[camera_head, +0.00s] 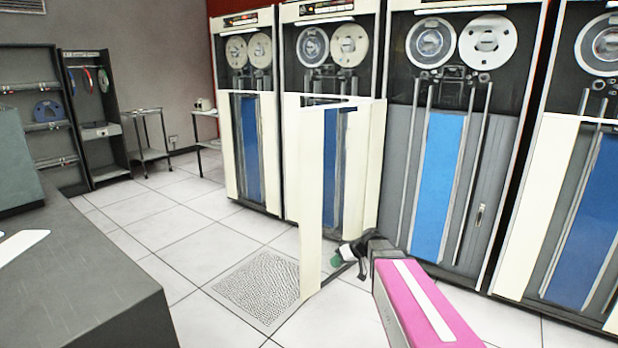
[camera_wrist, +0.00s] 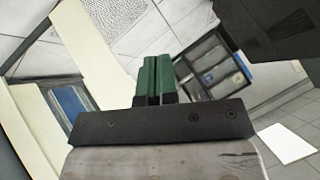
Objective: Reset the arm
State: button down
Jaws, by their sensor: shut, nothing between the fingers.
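My gripper (camera_head: 337,260) is low in front of the tape cabinets in the head view, beside the lower edge of an open cream cabinet door (camera_head: 311,190). In the wrist view its green fingers (camera_wrist: 154,76) are together with nothing between them. My pink and white arm reaches in from the lower right of the head view. The cream door also shows at the left of the wrist view (camera_wrist: 95,60). I cannot tell whether the gripper touches the door.
Tall tape cabinets (camera_head: 500,130) with reels and blue panels line the back and right. A dark grey desk (camera_head: 90,270) fills the lower left. A perforated floor tile (camera_head: 262,285) lies left of the door. Shelving (camera_head: 95,130) and small tables stand at the back left. Open tiled floor lies between.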

jog(key=s+d+f+m+g+h, duration=0.1)
jog(key=s+d+f+m+h, duration=0.1)
jog(key=s, duration=0.6)
jog(key=s+d+f+m+g+h, duration=0.1)
jog(key=s+d+f+m+h, duration=0.1)
jog(key=s+d+m+h, duration=0.3)
jog(key=shift+s+d+g+h, duration=0.3)
jog(key=shift+s+d+h, duration=0.55)
jog(key=shift+s, duration=1.05)
jog(key=c, duration=1.8)
grip_release()
jog(key=shift+a+f, duration=0.1)
jog(key=shift+a, duration=0.1)
